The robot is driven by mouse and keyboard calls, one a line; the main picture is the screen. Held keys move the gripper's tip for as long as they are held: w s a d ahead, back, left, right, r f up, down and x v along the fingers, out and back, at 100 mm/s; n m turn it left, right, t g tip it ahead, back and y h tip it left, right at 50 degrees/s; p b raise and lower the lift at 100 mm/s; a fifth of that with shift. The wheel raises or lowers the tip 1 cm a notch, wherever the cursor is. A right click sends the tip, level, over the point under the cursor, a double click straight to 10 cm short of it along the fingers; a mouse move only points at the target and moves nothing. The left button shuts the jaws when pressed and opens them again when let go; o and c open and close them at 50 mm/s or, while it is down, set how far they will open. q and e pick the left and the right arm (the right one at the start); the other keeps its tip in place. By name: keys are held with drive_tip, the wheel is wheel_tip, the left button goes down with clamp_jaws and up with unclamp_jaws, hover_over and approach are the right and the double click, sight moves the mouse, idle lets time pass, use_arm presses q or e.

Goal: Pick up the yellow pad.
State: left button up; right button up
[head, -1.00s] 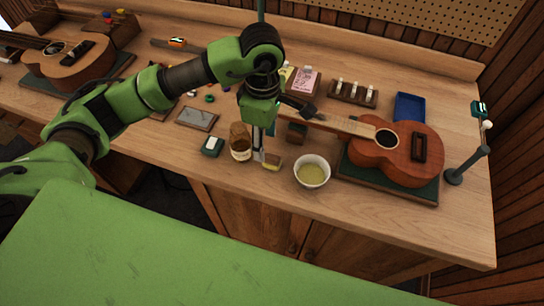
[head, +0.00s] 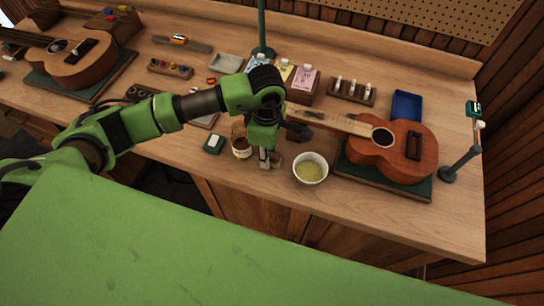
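The small yellow pad (head: 277,160) lies on the wooden workbench, between a brown jar and a white bowl. Only part of it shows, just right of my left gripper's fingers; the rest is hidden. My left gripper (head: 265,163) points down from above, with its fingertips low at the pad. The gap between the fingers is too small and covered to tell whether they hold it. My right gripper is not in view.
The white bowl (head: 310,170) stands close right of the gripper, and the brown jar (head: 240,148) close left. A ukulele (head: 400,150) lies at right, its neck reaching towards my wrist. Bare bench (head: 350,213) lies in front of the bowl.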

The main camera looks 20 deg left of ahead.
use_arm(q)
drive_tip(key=shift+c, duration=0.8)
